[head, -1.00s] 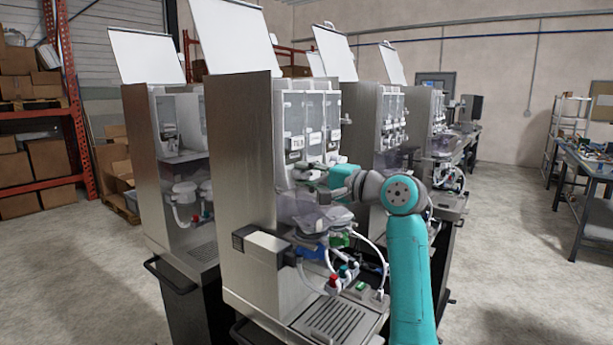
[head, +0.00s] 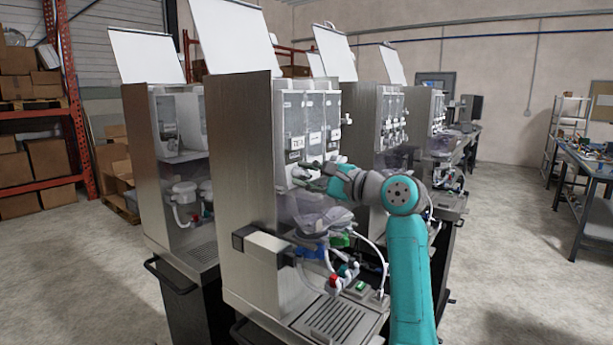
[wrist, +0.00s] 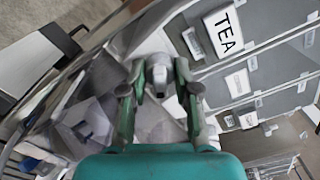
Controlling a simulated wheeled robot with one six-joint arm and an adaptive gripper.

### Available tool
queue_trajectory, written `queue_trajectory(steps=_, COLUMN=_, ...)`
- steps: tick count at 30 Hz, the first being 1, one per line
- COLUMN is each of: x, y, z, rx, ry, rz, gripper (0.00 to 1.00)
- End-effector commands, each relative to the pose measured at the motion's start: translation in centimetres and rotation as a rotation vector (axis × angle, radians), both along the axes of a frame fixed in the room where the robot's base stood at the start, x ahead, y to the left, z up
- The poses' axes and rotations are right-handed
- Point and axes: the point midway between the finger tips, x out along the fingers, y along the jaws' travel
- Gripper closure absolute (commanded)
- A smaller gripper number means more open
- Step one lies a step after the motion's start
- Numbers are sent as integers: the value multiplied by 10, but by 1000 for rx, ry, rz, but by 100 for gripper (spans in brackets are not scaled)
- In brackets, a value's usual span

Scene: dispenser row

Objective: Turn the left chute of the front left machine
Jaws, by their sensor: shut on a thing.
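The front left machine (head: 240,170) has a tall grey side panel and clear canisters, the left one labelled TEA (wrist: 225,30). Its left chute (wrist: 158,72) is a small white spout below the TEA canister. In the wrist view my gripper (wrist: 159,92) has one finger on each side of the chute, shut on it. In the head view my gripper (head: 306,176) reaches in from the right below the canisters, and its fingers largely hide the chute.
Below my gripper are clear mixing bowls (head: 322,220), hoses and a drip tray (head: 328,318). Similar machines (head: 385,130) stand to the right behind, and another (head: 180,180) to the left. Open floor (head: 520,270) lies to the right.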

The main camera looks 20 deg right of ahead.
Motion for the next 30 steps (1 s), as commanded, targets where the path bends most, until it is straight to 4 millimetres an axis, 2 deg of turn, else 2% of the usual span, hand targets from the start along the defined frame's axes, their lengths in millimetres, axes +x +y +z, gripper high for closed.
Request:
queue_trajectory(steps=11, x=0, y=-1, z=-2, rx=3, ry=5, rz=-1, gripper=100)
queue_trajectory(steps=12, x=0, y=-1, z=-2, rx=3, ry=5, rz=-1, gripper=65)
queue_trajectory(steps=13, x=0, y=-1, z=-2, rx=3, ry=5, rz=-1, gripper=62)
queue_trajectory(steps=23, x=-1, y=-1, z=-1, rx=3, ry=3, rz=0, gripper=62)
queue_trajectory(steps=26, x=-8, y=-6, z=-1, rx=3, ry=3, rz=-2, gripper=62)
queue_trajectory(steps=30, x=-27, y=-17, z=-1, rx=2, ry=2, rz=-3, gripper=62)
